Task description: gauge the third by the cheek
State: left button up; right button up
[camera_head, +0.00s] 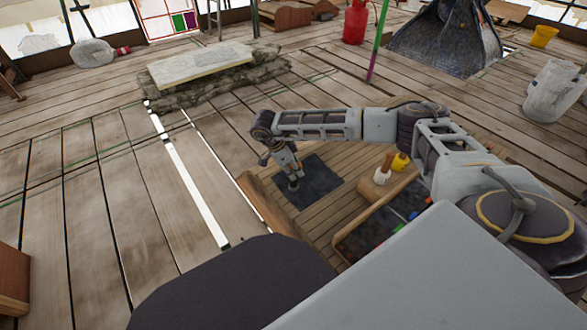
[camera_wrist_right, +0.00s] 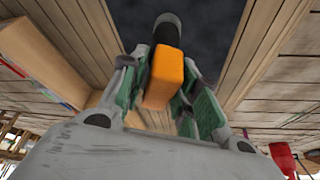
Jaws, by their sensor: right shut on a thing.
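My right gripper (camera_head: 293,180) reaches down over a dark square mat (camera_head: 322,183) on the wooden deck top. In the right wrist view its green-padded fingers are shut on an orange block-like piece (camera_wrist_right: 165,80). A dark, grey-ended cylinder (camera_wrist_right: 168,27) shows just beyond that piece, seemingly part of the same thing. Beyond it the mat (camera_wrist_right: 205,25) fills the background. In the head view the held thing is small and mostly hidden by the fingers; I cannot tell whether it touches the mat. My left gripper is not in view.
A wooden side board (camera_head: 268,208) edges the deck on the left. A dark tray (camera_head: 352,243) with small coloured pieces lies to the right. A pale bottle-like object (camera_head: 381,172) and a yellow object (camera_head: 400,162) stand behind it. A stone-edged slab (camera_head: 200,65) lies farther off.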

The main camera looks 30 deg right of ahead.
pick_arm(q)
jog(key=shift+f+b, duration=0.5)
pick_arm(e)
jog(key=shift+f, duration=1.1)
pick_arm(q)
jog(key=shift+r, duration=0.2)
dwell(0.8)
pick_arm(e)
jog(key=shift+f, duration=0.1)
dwell(1.1)
pick_arm(q)
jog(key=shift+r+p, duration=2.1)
jog(key=shift+p, duration=0.2)
pick_arm(e)
jog(key=shift+r, duration=2.6)
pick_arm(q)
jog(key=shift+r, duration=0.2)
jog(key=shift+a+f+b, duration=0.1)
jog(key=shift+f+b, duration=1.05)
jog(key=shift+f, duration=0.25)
pick_arm(e)
jog(key=shift+f, duration=2.35)
